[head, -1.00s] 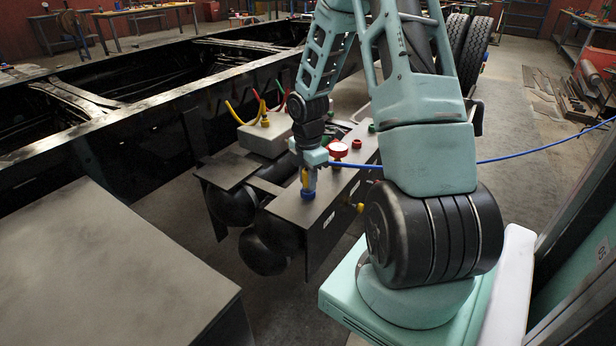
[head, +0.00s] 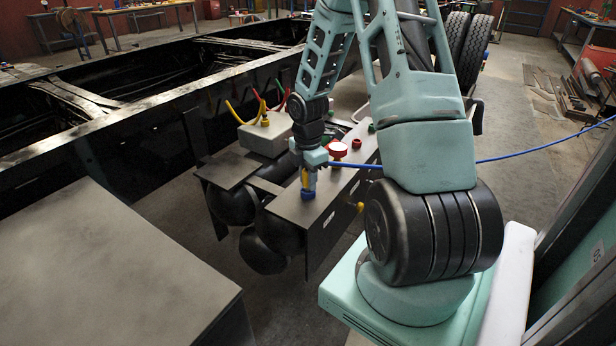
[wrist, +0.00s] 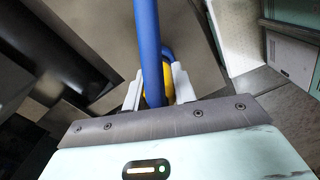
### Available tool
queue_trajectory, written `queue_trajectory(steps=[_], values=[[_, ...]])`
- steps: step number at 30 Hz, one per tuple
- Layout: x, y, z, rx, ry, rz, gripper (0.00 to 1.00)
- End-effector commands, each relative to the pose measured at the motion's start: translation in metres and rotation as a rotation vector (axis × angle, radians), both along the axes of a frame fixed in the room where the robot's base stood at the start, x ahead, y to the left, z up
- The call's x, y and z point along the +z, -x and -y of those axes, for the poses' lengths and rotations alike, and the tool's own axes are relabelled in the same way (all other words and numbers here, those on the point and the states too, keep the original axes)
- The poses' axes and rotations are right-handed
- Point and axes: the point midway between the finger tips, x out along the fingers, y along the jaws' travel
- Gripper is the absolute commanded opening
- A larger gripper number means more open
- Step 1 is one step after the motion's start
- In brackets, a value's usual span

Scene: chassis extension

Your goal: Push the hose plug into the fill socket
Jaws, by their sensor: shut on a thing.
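My gripper (head: 313,164) is shut on the hose plug, pointing down over the dark grey tank bracket. In the wrist view its two pale fingers (wrist: 157,93) close around the plug's yellow part (wrist: 169,82), with the blue hose (wrist: 147,40) in front. In the head view, yellow (head: 305,177) shows below the fingers, and a blue piece (head: 309,194) is under it at the bracket's top surface. I cannot tell whether that blue piece belongs to the plug or to the fill socket. The plug's tip and the socket opening are hidden.
The bracket (head: 345,192) carries a red cap (head: 338,150) close right of my gripper and a yellow fitting (head: 360,207) on its side. A light box (head: 264,137) with coloured hoses stands behind. The black chassis rail (head: 140,113) runs left. A grey tabletop (head: 90,270) fills the lower left.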

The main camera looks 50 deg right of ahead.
Motion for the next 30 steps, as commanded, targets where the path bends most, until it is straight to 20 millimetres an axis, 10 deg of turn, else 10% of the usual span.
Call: queue_trajectory(steps=[25, 27, 30], values=[[-0.012, 0.0, 0.0, 0.001, 0.0, 0.0, 0.07], [-0.011, 0.0, 0.0, 0.001, 0.0, 0.0, 0.46], [-0.011, 0.0, 0.0, 0.001, 0.0, 0.0, 0.52]])
